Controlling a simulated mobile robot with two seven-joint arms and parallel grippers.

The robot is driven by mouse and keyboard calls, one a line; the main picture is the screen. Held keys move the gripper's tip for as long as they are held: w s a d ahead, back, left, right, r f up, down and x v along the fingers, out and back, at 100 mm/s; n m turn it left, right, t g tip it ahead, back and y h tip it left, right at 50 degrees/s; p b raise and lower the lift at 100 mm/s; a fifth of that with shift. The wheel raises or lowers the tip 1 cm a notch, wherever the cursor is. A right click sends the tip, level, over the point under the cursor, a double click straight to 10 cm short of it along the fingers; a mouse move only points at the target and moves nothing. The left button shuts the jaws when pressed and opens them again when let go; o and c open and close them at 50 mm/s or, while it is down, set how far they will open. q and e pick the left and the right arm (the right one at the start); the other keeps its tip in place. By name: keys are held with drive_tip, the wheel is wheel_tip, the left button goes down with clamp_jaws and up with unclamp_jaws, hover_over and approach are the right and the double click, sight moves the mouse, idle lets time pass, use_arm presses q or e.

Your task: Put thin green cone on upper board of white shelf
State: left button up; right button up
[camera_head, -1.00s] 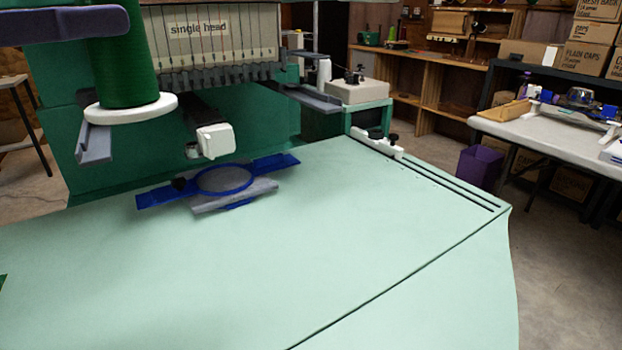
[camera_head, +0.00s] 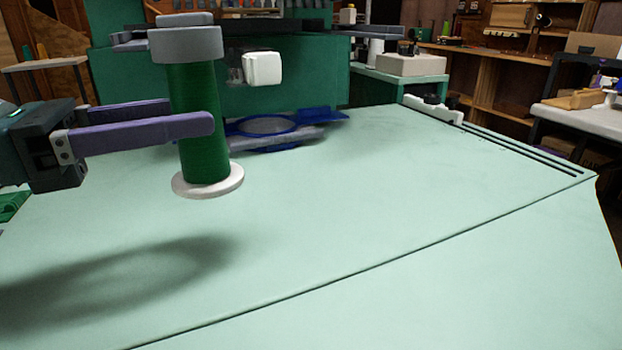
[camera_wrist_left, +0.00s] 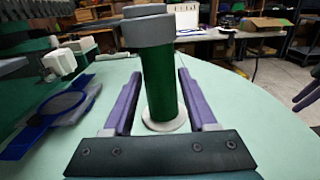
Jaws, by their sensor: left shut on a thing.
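The green cone (camera_head: 197,125) is a tall spool of green thread with a grey cap on top and a white disc at its foot. It is upright over the pale green table. My left gripper (camera_head: 190,130) comes in from the left, its purple fingers shut on the cone. In the left wrist view the cone (camera_wrist_left: 159,85) stands between the two fingers. At that view's right edge, purple finger-like parts (camera_wrist_left: 307,96) may be my right gripper, cut off. I cannot make out the white shelf.
The pale green table (camera_head: 380,210) is mostly clear in front. A blue hoop frame (camera_head: 270,127) lies behind the cone, below the green machine (camera_head: 300,75). Wooden shelves (camera_head: 490,75) stand at the back right.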

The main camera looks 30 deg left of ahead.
use_arm(q)
wheel_tip(320, 180, down, 8)
drive_tip(key=shift+r+b, duration=0.1)
drive_tip(key=shift+b, duration=1.1)
drive_tip(key=o, duration=1.3)
drive_tip(key=shift+c, duration=0.2)
drive_tip(key=shift+a, duration=0.1)
